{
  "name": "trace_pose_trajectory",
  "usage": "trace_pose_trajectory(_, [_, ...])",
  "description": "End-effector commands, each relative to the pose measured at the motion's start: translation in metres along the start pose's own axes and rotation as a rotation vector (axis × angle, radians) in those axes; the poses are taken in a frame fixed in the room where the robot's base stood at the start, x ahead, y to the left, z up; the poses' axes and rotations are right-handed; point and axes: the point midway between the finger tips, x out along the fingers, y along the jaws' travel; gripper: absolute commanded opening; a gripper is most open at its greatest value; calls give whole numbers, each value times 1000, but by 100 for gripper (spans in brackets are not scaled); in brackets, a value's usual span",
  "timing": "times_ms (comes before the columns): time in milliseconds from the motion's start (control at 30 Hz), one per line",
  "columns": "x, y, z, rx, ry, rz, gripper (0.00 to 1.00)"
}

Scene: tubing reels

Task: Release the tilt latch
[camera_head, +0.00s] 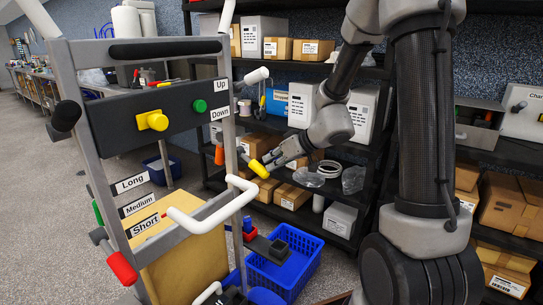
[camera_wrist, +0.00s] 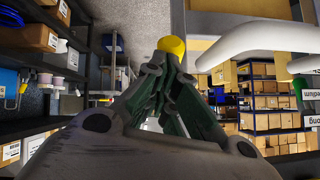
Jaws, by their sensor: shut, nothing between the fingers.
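My gripper (camera_head: 272,162) is shut and empty, reaching left toward the grey reel stand (camera_head: 228,110). A yellow-tipped lever (camera_head: 259,169) sits at the stand's right post, right at my fingertips. In the wrist view its yellow end (camera_wrist: 172,44) shows just beyond my shut fingers (camera_wrist: 167,68). Whether they touch it I cannot tell. No label on this lever is legible, so I cannot tell for sure that it is the tilt latch. An orange grip (camera_head: 219,155) is on the same post, left of the yellow tip.
A black panel carries a yellow knob (camera_head: 152,120) and a green button (camera_head: 200,106), by Up and Down labels. A white bent handle (camera_head: 205,222) juts out below my gripper. A blue basket (camera_head: 285,268) stands on the floor. Shelves with boxes (camera_head: 330,195) are behind.

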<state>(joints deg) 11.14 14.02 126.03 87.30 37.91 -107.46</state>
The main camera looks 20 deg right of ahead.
Motion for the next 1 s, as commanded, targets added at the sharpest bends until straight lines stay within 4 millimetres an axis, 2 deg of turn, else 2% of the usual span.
trace_pose_trajectory(767, [6,2,9,1,-6,0,0])
trace_pose_trajectory(867, [4,2,5,-2,-5,0,0])
trace_pose_trajectory(1000, [-7,2,-12,-6,1,0,0])
